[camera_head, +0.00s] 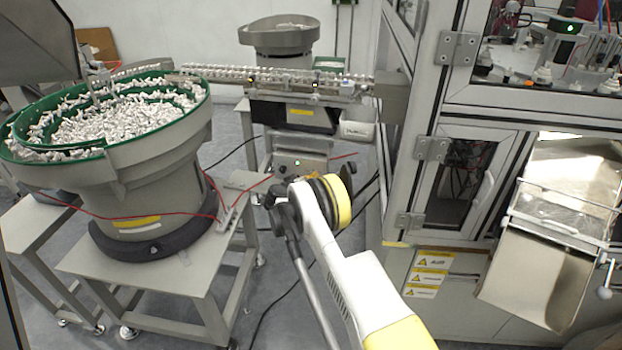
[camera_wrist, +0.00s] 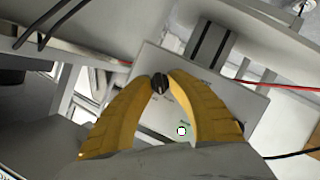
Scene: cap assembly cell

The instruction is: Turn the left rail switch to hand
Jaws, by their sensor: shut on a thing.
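The rail switch is a small black knob (camera_wrist: 159,87) on the light grey face of a control box (camera_wrist: 222,108). My gripper (camera_wrist: 160,80) has its two yellow fingers closed around the knob, one tip on each side. A lit green lamp (camera_wrist: 181,131) sits on the same face, between the fingers. The lettering near the knob is too small to read. My arm hides the knob there.
A large bowl feeder (camera_head: 150,170) full of white parts stands on a table at left. A smaller feeder (camera_head: 279,40) is behind. The machine enclosure (camera_head: 408,120) with a metal chute (camera_head: 545,240) is at right. Red and black cables run near the box.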

